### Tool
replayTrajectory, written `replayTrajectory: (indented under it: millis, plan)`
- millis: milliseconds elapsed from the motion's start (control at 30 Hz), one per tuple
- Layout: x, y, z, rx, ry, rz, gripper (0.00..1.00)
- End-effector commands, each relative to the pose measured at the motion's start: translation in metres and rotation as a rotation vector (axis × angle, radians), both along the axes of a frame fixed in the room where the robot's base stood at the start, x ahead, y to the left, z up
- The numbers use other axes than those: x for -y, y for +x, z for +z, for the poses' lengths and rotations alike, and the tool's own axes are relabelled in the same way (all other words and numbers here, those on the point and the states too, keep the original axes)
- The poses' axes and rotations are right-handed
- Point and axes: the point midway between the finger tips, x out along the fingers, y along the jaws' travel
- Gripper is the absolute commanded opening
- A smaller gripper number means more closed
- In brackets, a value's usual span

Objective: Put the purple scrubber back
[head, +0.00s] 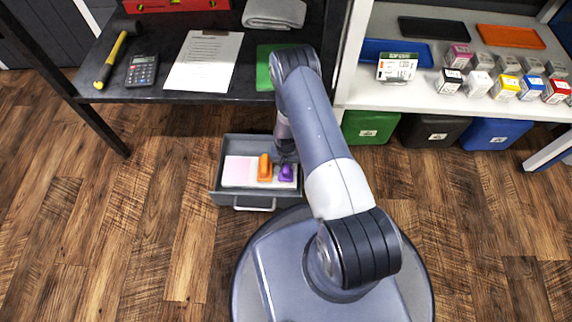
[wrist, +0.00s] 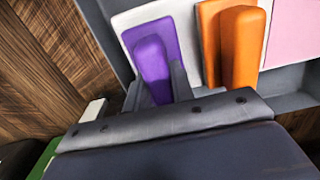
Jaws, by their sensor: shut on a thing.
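The purple scrubber (head: 287,173) is in the right part of an open grey drawer (head: 216,180), over a pale area. In the wrist view the scrubber (wrist: 151,58) shows its raised handle and flat purple base. My gripper (wrist: 155,88) is shut on the near end of its handle, one finger on each side. In the head view my gripper (head: 286,152) is partly hidden by my arm. I cannot tell whether the scrubber touches the drawer bottom. An orange scrubber (head: 265,168) stands beside it, to the left in the head view and apart from it.
A pink patch (head: 238,170) lies at the drawer's left, bare. A dark bench above holds a hammer (head: 116,57), a calculator (head: 142,70) and a clipboard (head: 204,60). A white shelf with several small boxes (head: 480,84) stands right. The floor left of the drawer is clear.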

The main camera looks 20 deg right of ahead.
Motion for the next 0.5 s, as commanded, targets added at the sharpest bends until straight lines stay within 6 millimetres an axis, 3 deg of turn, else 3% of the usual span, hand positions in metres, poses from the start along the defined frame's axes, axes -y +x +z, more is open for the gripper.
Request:
replayTrajectory:
  millis: [67,100,300,500]
  plan:
    - [0.0000,0.0001,-0.0037,0.000,0.000,0.000,0.05]
    - [0.0000,0.0000,-0.0023,0.000,0.000,0.000,0.26]
    - [0.0000,-0.0002,-0.0020,-0.001,0.000,0.000,0.42]
    - [0.0000,-0.0002,-0.0020,-0.001,0.000,0.000,0.45]
